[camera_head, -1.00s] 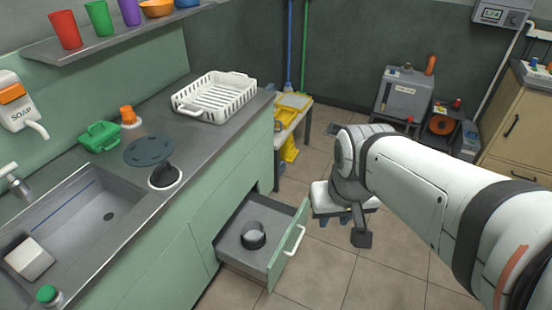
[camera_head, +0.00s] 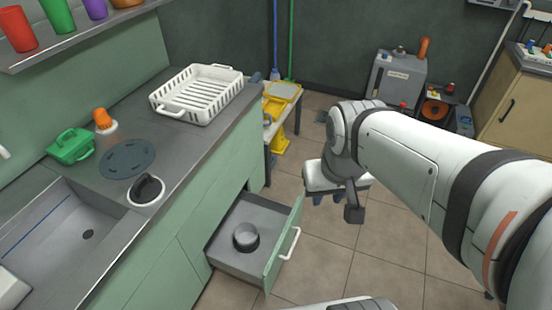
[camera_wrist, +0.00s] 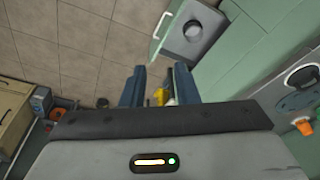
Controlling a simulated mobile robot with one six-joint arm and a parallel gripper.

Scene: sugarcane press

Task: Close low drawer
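The low drawer (camera_head: 222,245) in the green cabinet (camera_head: 165,230) is pulled out, with a white bar handle (camera_head: 290,243) on its green front. A grey round cup-like thing (camera_head: 246,237) sits inside it. In the wrist view the open drawer (camera_wrist: 205,22) is at the top right, its handle (camera_wrist: 160,26) facing left. My gripper (camera_head: 328,197) hangs to the right of the drawer front, apart from it. In the wrist view its two dark blue fingers (camera_wrist: 158,85) are spread with a gap and nothing held between them.
The counter above holds a white dish rack (camera_head: 200,95), a green container (camera_head: 70,146) and a sink (camera_head: 75,235). A small table with yellow things (camera_head: 280,110) stands beyond the cabinet. A grey machine (camera_head: 397,78) is at the back. The tiled floor before the drawer is clear.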

